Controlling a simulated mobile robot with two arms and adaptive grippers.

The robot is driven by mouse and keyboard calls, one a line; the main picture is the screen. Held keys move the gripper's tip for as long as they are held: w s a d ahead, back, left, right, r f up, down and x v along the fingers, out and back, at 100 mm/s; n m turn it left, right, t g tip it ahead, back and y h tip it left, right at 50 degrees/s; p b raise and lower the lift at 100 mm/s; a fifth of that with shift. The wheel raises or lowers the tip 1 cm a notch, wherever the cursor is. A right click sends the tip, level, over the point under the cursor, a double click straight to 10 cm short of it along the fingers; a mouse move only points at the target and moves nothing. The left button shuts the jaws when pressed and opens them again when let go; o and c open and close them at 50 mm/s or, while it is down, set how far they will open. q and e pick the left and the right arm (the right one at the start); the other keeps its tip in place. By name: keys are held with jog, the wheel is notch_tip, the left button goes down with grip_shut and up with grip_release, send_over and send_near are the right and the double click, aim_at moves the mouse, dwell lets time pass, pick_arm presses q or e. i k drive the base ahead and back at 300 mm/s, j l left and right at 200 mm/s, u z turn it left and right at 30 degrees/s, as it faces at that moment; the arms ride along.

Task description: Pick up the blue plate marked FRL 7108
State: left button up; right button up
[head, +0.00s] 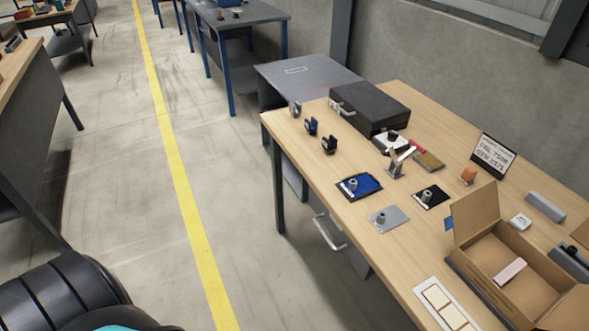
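A blue plate (369,184) with a dark edge lies flat on the wooden table, near its front left edge. A grey cylindrical knob stands on its left part. Its marking is too small to read. A similar grey plate (391,219) and a similar black plate (437,194) lie close by, each with a grey knob. A small blue piece (449,224) shows beside the cardboard box, partly hidden. Neither of my grippers is in view.
An open cardboard box (478,252) holds a pale pink block (510,272). A black case (375,103), small dark clamp-like items (329,145), a metal stand (396,165) and a lettered sign (493,155) occupy the table (304,170). The floor left of the table is clear.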

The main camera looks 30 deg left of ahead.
aim_at(358, 186)
jog(key=j+u, duration=0.1)
jog(key=u, duration=0.4)
jog(key=z, duration=0.25)
jog(key=i+j+z, duration=0.15)
jog(key=j+z, duration=0.8)
jog(key=i+l, duration=0.05)
